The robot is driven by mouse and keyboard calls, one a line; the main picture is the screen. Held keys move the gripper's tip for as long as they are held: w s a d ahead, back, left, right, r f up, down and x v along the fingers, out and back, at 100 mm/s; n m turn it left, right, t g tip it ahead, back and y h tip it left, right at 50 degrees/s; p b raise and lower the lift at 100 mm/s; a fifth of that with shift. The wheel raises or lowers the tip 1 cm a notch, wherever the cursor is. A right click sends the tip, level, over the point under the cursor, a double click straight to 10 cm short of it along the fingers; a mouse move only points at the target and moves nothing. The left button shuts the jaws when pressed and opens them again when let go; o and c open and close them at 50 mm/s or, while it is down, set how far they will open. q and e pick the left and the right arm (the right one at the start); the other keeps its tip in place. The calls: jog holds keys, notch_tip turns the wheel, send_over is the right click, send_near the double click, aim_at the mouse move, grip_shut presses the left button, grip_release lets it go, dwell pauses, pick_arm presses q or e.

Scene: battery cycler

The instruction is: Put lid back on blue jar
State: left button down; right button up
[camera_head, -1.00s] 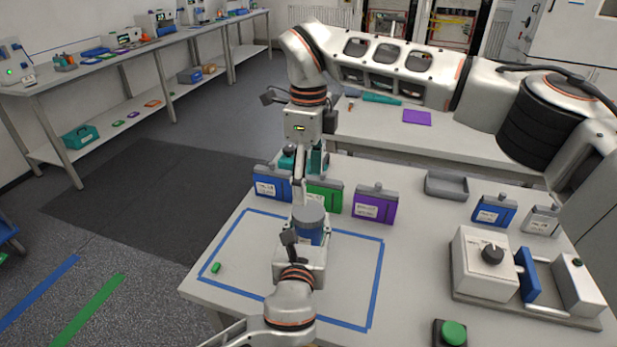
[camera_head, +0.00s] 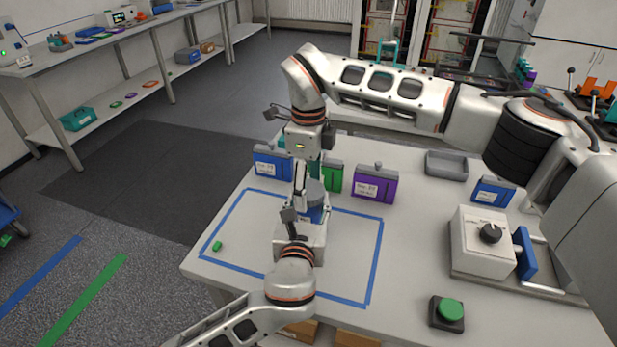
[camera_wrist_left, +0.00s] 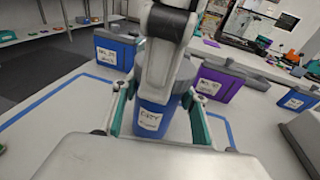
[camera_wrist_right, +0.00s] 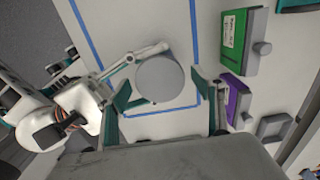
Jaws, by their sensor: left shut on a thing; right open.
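The blue jar (camera_head: 315,214) stands inside the blue tape outline on the table; its white label faces me in the left wrist view (camera_wrist_left: 150,119). My left gripper (camera_head: 302,218) is shut around the jar's body, with green fingers on both sides. The round grey lid (camera_head: 316,194) is on top of the jar and shows as a grey disc in the right wrist view (camera_wrist_right: 160,80). I cannot tell whether it is fully seated. My right gripper (camera_head: 304,188) points down over the lid, its fingers open and on either side of it in the right wrist view.
Behind the jar stand a blue box (camera_head: 271,164), a green box (camera_head: 333,178) and a purple box (camera_head: 375,185). A grey tray (camera_head: 446,165), a white device with a knob (camera_head: 481,243) and a green button (camera_head: 450,309) are to the right. A small green piece (camera_head: 217,246) lies at left.

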jog(key=c, duration=1.1)
jog(key=m, duration=1.1)
jog(key=o, duration=1.3)
notch_tip(320, 180, up, 12)
